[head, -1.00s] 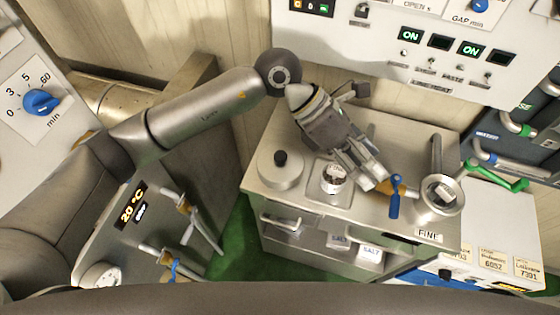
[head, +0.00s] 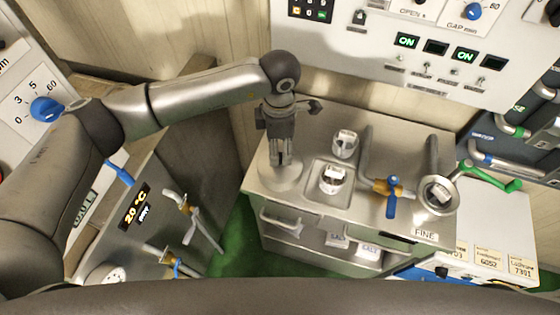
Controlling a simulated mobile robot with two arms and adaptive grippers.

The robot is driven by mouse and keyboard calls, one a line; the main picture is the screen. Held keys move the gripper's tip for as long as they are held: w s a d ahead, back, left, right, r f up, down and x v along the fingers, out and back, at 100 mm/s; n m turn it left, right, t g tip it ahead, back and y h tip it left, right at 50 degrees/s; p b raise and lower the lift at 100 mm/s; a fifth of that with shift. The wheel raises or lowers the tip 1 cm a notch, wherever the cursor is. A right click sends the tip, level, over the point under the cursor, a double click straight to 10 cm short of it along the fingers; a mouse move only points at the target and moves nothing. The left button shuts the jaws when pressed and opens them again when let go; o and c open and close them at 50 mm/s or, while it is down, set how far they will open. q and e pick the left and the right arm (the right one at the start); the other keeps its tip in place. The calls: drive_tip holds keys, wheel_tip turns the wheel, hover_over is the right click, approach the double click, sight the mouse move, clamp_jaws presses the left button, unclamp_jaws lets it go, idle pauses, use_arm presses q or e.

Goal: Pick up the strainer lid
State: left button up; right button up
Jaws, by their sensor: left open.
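A round metal lid (head: 291,179), which looks like the strainer lid, lies flat at the left end of the steel cart top. Its black knob is now hidden by my left gripper (head: 279,162). The gripper points down over the lid, with its open fingers at the knob's place. I cannot tell whether the fingers touch the knob or stand around it. My right gripper is not in view.
On the cart top (head: 390,150), a small labelled jar (head: 333,180) sits in a square recess, with another jar (head: 345,143) behind it. A blue-handled valve (head: 391,195) and a round metal cup (head: 438,193) stand to the right. A control panel (head: 430,60) rises behind.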

sight(280, 157)
use_arm(q)
drive_tip(key=shift+f+p, duration=0.35)
drive_tip(key=shift+p, duration=0.05)
wheel_tip(280, 157, down, 3)
drive_tip(key=shift+d+f+p, duration=0.1)
drive_tip(key=shift+p, duration=0.75)
drive_tip(key=shift+f, duration=0.5)
clamp_jaws()
